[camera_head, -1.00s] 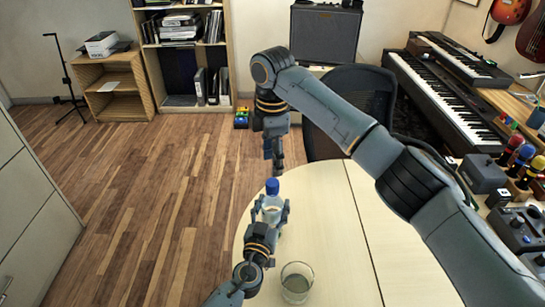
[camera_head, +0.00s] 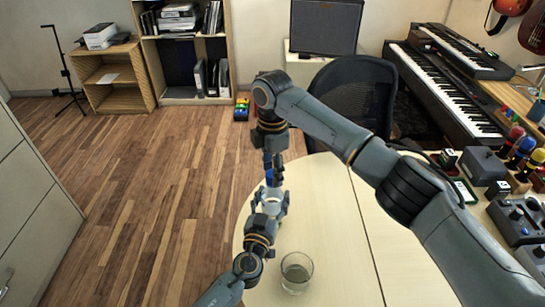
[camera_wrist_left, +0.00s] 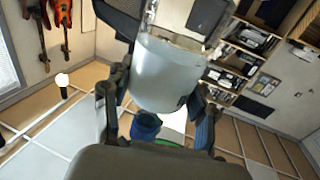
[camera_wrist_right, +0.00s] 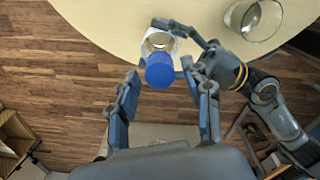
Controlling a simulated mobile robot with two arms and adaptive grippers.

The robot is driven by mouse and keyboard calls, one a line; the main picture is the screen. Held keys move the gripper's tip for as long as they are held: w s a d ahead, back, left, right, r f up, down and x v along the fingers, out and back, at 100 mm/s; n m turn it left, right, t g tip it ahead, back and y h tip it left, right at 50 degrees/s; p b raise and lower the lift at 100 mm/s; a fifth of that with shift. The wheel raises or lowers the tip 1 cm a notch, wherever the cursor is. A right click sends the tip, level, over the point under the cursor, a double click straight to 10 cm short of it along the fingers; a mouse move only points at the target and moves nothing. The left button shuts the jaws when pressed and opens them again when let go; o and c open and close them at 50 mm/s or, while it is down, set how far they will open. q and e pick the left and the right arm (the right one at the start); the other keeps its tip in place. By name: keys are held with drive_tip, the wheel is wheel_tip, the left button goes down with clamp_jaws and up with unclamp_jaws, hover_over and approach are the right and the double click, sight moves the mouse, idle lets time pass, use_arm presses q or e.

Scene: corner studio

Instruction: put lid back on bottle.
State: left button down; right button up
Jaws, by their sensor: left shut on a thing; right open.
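My left gripper (camera_head: 270,212) is shut on the bottle's body. My right gripper (camera_head: 273,163) points down from above, open, with its fingertips close around the lid. In the right wrist view the lid (camera_wrist_right: 160,71) lies between the two spread fingers.
A drinking glass (camera_head: 296,272) stands on the table near my left forearm. A black chair (camera_head: 352,100) is behind the table. Keyboards (camera_head: 447,98) and small gear lie to the right. The table's middle is clear.

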drive_tip(key=shift+f, duration=0.7)
clamp_jaws()
drive_tip(key=m, duration=0.5)
drive_tip(key=shift+a, duration=0.1)
drive_tip(key=m, duration=0.6)
drive_tip(key=shift+s, duration=0.1)
drive_tip(key=m, duration=0.4)
drive_tip(key=shift+m, duration=0.4)
drive_tip(key=m, duration=0.5)
drive_tip(key=shift+m, duration=0.3)
drive_tip(key=shift+o, duration=0.7)
unclamp_jaws()
